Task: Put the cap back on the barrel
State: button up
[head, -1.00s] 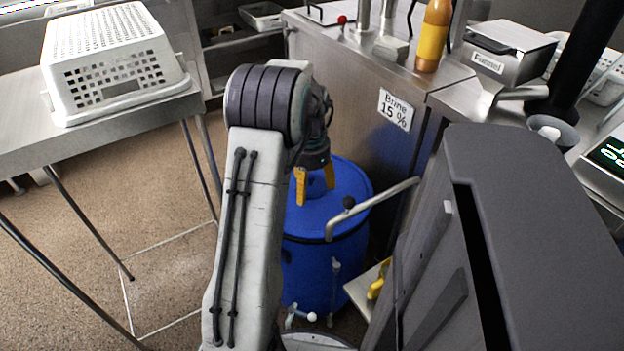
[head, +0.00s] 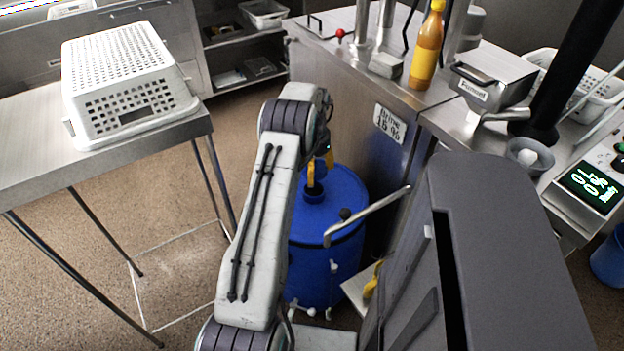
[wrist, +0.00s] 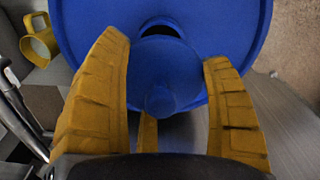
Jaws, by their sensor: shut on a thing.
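The blue barrel (head: 345,255) stands on the floor beside the steel counter. My gripper (head: 320,166) is above the barrel top. Its yellow fingers (wrist: 165,60) are shut on the round blue cap (wrist: 160,70), which has a small knob. The cap appears in front of the opening and covers part of it in the wrist view. I cannot tell the height gap between cap and opening. The cap is hard to make out in the head view.
A bent metal handle (head: 365,215) reaches over the barrel's right side. A yellow jug (wrist: 40,40) sits near it. The steel counter (head: 350,100) with a "Brine 15 %" label stands behind. A table with a white perforated basket (head: 125,90) is left; floor between is open.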

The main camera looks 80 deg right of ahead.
jog(key=shift+r+n, duration=0.1)
jog(key=shift+n, duration=0.6)
jog(key=shift+d, duration=0.1)
jog(key=shift+f+b, duration=2.25)
jog(key=shift+f, duration=0.95)
jog(key=shift+f, duration=0.15)
jog(key=o, duration=1.2)
jog(key=shift+c, duration=0.2)
